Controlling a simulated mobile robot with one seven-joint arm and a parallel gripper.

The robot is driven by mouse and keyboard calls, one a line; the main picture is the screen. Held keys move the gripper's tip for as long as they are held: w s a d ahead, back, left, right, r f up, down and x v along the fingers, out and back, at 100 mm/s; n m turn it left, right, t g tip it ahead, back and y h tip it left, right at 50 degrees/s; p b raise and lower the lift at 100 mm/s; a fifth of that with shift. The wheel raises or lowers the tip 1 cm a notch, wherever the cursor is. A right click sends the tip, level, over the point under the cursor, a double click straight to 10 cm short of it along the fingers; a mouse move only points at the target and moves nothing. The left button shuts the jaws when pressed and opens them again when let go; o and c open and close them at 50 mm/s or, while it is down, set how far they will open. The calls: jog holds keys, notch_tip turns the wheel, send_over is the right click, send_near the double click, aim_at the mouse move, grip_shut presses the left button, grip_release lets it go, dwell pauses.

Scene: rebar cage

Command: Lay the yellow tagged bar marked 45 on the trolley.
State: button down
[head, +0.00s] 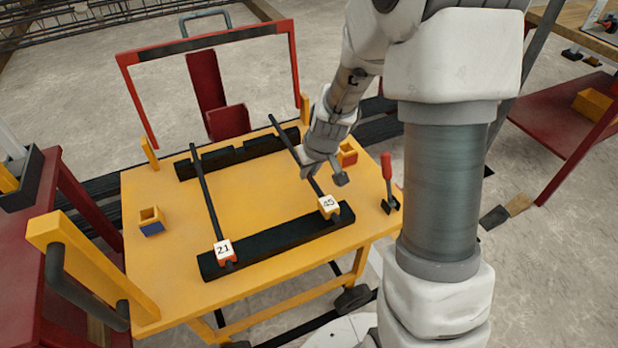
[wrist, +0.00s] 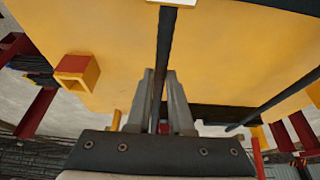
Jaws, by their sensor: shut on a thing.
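The bar marked 45 has a yellow tag block (head: 328,206) with a white face at its near end. Its dark rod (head: 285,137) runs back across the yellow trolley (head: 255,195), over both black rests, and seems to lie on them; contact is hard to confirm. My gripper (head: 325,176) is at the rod between the rests, low over the trolley top. In the wrist view the rod (wrist: 165,45) passes between the two fingers of my gripper (wrist: 162,80), which are shut on it. The tag's edge (wrist: 172,2) shows at the top.
A second bar with a red tag marked 21 (head: 223,250) lies left across the front rest (head: 280,240) and rear rest (head: 236,155). Small open boxes (head: 151,221) (head: 348,155) and a red-handled tool (head: 387,180) stand on the trolley. A red bench (head: 570,125) is at right.

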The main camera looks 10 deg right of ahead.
jog(key=shift+f, duration=0.9)
jog(key=shift+f+b, duration=0.2)
jog(key=shift+b, duration=0.2)
jog(key=c, duration=0.8)
grip_release()
jog(key=shift+r, duration=0.1)
